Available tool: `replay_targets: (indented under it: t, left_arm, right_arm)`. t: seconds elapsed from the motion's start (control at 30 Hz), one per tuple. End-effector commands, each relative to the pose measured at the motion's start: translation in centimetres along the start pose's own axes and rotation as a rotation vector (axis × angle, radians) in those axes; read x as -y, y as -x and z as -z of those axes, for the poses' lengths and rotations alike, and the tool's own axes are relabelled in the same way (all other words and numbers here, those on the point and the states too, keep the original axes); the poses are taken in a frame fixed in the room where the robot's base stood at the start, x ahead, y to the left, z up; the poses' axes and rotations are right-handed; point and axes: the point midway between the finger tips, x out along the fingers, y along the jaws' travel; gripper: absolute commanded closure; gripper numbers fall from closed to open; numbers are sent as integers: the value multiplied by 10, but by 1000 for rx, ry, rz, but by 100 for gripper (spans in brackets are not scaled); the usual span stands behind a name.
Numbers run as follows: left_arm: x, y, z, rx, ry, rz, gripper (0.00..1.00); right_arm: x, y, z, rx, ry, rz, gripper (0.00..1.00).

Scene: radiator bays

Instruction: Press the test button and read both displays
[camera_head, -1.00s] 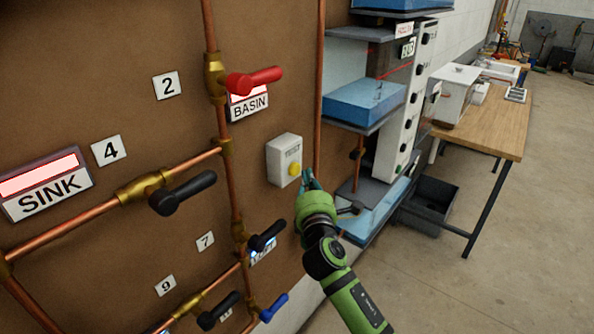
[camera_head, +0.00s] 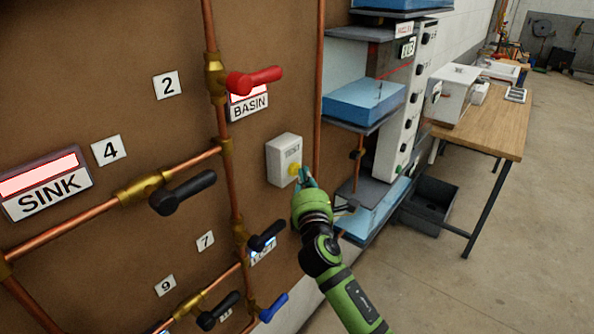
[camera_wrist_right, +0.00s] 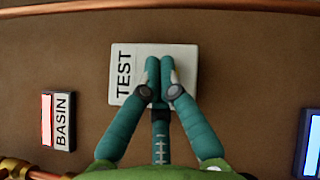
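The white TEST box (camera_head: 283,160) is mounted on the brown board, with its yellow button (camera_head: 294,169) on the front. My right gripper (camera_head: 306,178) is at the button; its fingertips overlap the button's right edge. In the right wrist view the gripper (camera_wrist_right: 164,68) has its fingers together over the TEST box (camera_wrist_right: 124,62), and they hide the button. I cannot tell whether the button is pushed in. The SINK display (camera_head: 44,178) is lit pale red. The BASIN display (camera_head: 248,101) is also lit red, partly behind the red lever. No readings are legible. My left gripper is out of view.
Copper pipes (camera_head: 232,190) with a red lever (camera_head: 254,80), black levers (camera_head: 183,192) and a blue lever (camera_head: 273,308) surround the box. A vertical pipe runs just right of it. Shelves with a blue basin (camera_head: 362,103) and a wooden bench (camera_head: 487,120) stand further right.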

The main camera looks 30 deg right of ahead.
Motion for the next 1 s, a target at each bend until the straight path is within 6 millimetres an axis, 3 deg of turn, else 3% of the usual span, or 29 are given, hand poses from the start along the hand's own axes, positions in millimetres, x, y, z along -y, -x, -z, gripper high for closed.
replay_targets:
  t: [1.0]
  left_arm:
    - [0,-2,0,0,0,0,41]
  right_arm:
    - [-2,-6,6,0,0,0,100]
